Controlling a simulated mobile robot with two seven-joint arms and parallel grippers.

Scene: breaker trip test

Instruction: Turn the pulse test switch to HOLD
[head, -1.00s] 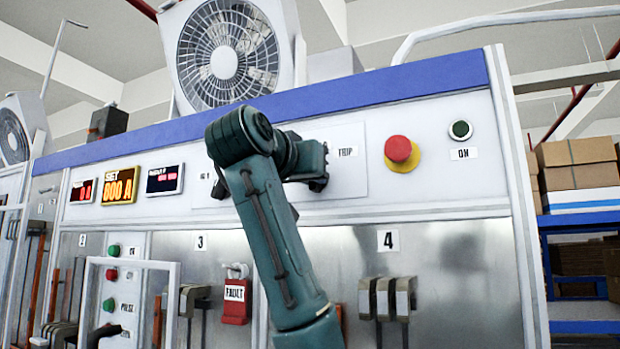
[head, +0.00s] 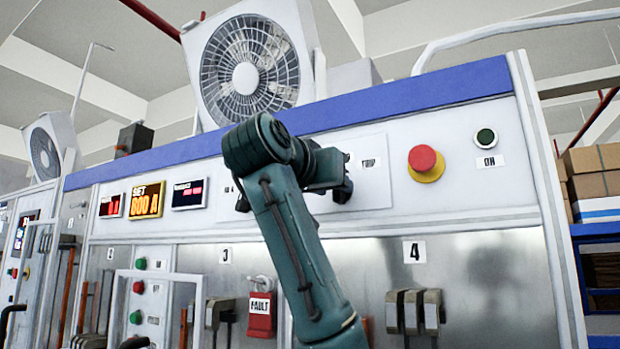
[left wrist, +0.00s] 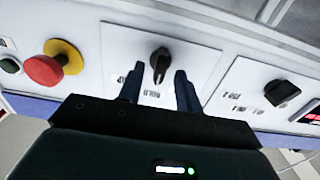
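My left gripper (left wrist: 158,78) is open in the left wrist view, with one finger on each side of a black rotary knob (left wrist: 160,62). Gaps show between the knob and both fingers. The knob sits on a white plate with small labels that I cannot read. A second black knob (left wrist: 282,93) is on another plate to the right. In the head view my left gripper (head: 342,182) is at the panel beside the TRIP label (head: 368,163), and hides the knob there. Which knob is the pulse test switch cannot be read. My right gripper is not in view.
A red emergency button on a yellow base (head: 426,164) and a dark green round button (head: 486,138) are right of my gripper. Lit displays (head: 147,199) are left. A red FAULT tag (head: 261,315) and breaker levers (head: 415,312) are below.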

